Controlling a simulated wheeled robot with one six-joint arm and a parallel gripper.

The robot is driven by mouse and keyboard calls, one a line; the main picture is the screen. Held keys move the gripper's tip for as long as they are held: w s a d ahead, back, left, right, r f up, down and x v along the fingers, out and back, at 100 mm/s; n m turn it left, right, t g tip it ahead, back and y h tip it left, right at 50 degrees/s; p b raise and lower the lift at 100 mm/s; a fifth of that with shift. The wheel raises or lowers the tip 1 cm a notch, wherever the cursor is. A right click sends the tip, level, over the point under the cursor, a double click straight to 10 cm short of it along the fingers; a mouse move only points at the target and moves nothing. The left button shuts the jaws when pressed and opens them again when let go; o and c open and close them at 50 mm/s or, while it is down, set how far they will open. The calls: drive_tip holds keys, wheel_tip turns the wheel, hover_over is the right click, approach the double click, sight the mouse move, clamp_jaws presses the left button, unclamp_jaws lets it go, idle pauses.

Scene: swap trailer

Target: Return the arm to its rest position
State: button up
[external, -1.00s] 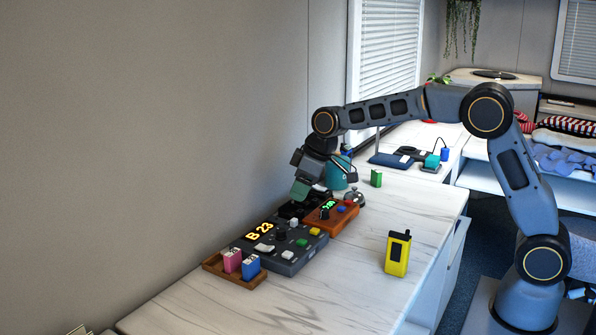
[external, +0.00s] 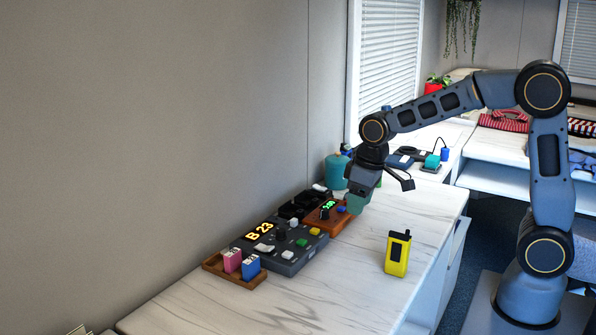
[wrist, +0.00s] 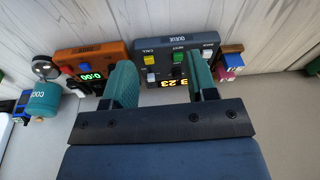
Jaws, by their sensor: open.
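My gripper (external: 358,200) hangs from my bent arm over the far part of the marble counter (external: 345,265), just right of the orange timer box (external: 325,220). In the wrist view its two teal fingers (wrist: 160,85) are spread apart with nothing between them. The queue panel (wrist: 180,60) shows beyond the fingers, with its lit display partly hidden by my gripper. The orange timer box (wrist: 92,62) lies left of it in the wrist view.
A yellow device (external: 398,253) stands upright on the counter's right side. A wooden tray (external: 250,284) holds a pink and a blue block at the near left. A teal container (external: 336,171) stands at the back. The near counter is clear.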

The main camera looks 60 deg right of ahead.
drive_tip(key=s+d+r+p, duration=0.1)
drive_tip(key=s+r, duration=0.3)
drive_tip(key=s, duration=0.4)
drive_tip(key=s+d+r+m+t+p, duration=0.1)
drive_tip(key=s+r+p, duration=0.3)
drive_tip(key=s, duration=0.5)
drive_tip(key=shift+r+t+h, duration=0.3)
drive_tip(key=shift+r+h, duration=0.1)
idle(1.5)
